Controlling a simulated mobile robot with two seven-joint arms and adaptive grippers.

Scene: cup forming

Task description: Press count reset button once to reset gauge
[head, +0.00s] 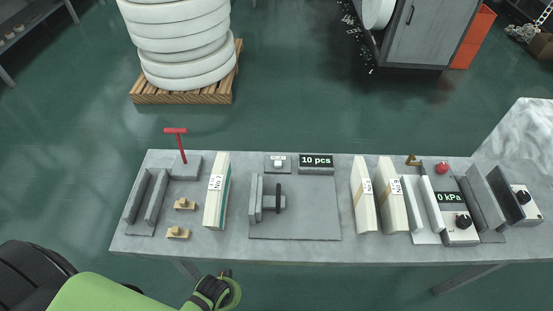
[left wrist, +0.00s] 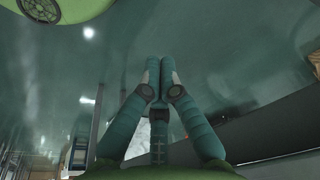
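A small grey panel with a white button (head: 278,162) lies at the back middle of the grey table. Beside it on the right is a black counter display (head: 317,161) reading "10 pcs". A second display (head: 450,197) farther right reads "0 kPa". My left arm comes in at the bottom left of the head view, with its hand end below the table's front edge, well away from the button. In the left wrist view my left gripper (left wrist: 160,62) has its fingers together with nothing between them. My right gripper is in neither view.
On the table (head: 300,247) stand a red T-handle (head: 177,138), upright white stacks (head: 217,190), a fixture with a black handle (head: 277,199), and a red button (head: 442,167). Large white rolls on a pallet (head: 185,93) stand behind. The table front is mostly bare.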

